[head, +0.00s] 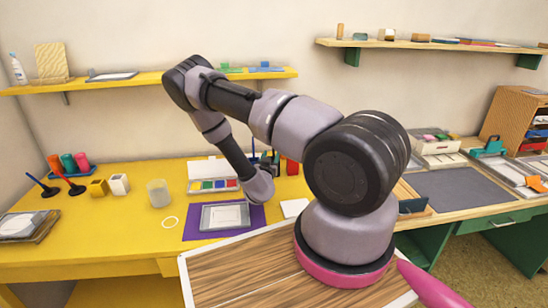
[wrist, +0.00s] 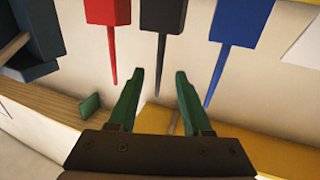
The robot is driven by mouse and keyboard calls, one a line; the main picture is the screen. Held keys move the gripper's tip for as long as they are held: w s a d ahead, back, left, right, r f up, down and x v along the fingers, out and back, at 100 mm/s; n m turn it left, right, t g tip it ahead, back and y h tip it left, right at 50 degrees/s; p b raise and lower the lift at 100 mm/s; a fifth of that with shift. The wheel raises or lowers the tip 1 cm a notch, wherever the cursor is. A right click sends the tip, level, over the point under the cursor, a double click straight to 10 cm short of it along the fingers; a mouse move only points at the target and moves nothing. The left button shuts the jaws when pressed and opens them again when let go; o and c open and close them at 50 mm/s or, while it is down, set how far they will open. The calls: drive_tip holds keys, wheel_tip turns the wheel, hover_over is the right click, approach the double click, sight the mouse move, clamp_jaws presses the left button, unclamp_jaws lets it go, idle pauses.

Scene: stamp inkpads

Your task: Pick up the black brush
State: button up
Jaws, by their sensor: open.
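The black brush (wrist: 158,17) shows at the top centre of the wrist view, a dark block with a thin handle that tapers downward in the picture. My gripper (wrist: 160,75) is open, with its two green fingers apart. The black handle's thin end appears in the gap between the fingertips; I cannot tell whether it is at the same depth. Nothing is visibly held. In the head view my forearm and wrist hide most of the gripper and the black brush.
A red brush (wrist: 108,12) and a blue brush (wrist: 240,22) flank the black one, close to the fingers. In the head view, a paint box (head: 214,171) and a grey-framed pad (head: 225,217) on a purple sheet (head: 196,230) lie near my wrist. The yellow desk's front left (head: 100,245) is clear.

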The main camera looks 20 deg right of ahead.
drive_tip(key=x, duration=0.9)
drive_tip(key=shift+w+d+f, duration=0.15)
drive_tip(key=shift+w+d, duration=0.05)
drive_tip(key=shift+w, duration=0.05)
clamp_jaws()
